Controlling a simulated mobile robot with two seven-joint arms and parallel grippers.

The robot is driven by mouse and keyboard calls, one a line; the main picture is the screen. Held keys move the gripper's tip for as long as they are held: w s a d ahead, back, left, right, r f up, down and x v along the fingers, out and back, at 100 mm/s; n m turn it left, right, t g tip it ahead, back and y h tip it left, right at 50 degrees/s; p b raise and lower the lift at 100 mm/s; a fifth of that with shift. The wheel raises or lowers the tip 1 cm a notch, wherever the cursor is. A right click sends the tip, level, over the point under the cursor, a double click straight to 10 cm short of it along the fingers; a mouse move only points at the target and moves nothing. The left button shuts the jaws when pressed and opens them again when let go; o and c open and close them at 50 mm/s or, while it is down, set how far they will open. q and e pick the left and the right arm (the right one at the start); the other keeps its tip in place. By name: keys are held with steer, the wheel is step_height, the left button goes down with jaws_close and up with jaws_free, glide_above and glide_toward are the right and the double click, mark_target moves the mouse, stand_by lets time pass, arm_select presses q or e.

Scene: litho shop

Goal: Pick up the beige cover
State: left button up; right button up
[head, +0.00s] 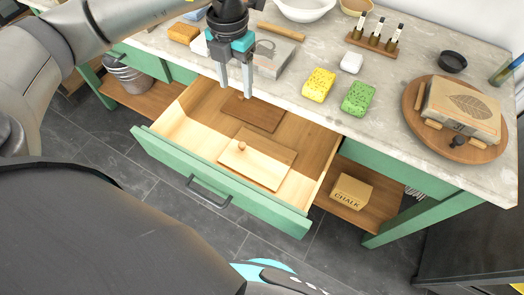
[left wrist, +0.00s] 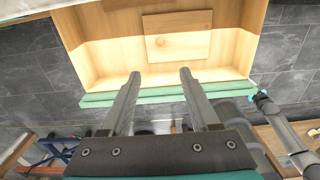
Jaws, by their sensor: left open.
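The beige cover (head: 262,171) lies flat in the front part of the open drawer. It has a small round wooden knob (head: 241,146), and a shadow edge crosses it. It also shows in the left wrist view (left wrist: 190,48), lying beyond the fingertips. My left gripper (head: 236,92) is open and empty, pointing down over the rear of the drawer. It is above and behind the beige cover, apart from it. A dark brown cover (head: 262,115) lies behind the beige one, beneath my left gripper.
The green-fronted drawer (head: 225,185) is pulled out under the stone worktop (head: 300,90). A yellow sponge (head: 318,85) and green sponge (head: 358,98) sit near the worktop edge. A chalk box (head: 351,190) stands on the shelf to the right.

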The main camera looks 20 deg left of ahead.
arm_select(q)
step_height(320, 180, down, 3)
steer(key=s+b, duration=0.1)
steer(key=b, duration=0.6)
glide_above(242, 144)
step_height(242, 144, down, 5)
arm_select(e)
steer(key=w+d+f, duration=0.3)
steer(key=d+f, duration=0.1)
steer(key=f, duration=0.4)
arm_select(q)
step_height(242, 144, down, 9)
steer(key=shift+s+f+b, duration=0.1)
steer(key=shift+f+b, duration=0.05)
steer(key=shift+b, duration=1.1)
steer(key=shift+f, duration=0.7)
steer(key=shift+f+b, duration=0.75)
steer(key=shift+f, duration=1.3)
arm_select(e)
steer(key=shift+t, duration=0.6)
steer(key=shift+w+a+f, duration=0.15)
steer(key=shift+w+a, duration=0.1)
steer(key=shift+w, duration=0.65)
steer(key=shift+w+a+f, duration=0.2)
steer(key=shift+w+a, duration=0.05)
steer(key=shift+w, duration=0.65)
steer(key=shift+w+a+f, duration=0.15)
steer(key=shift+w+a, duration=0.1)
steer(key=shift+w, duration=0.65)
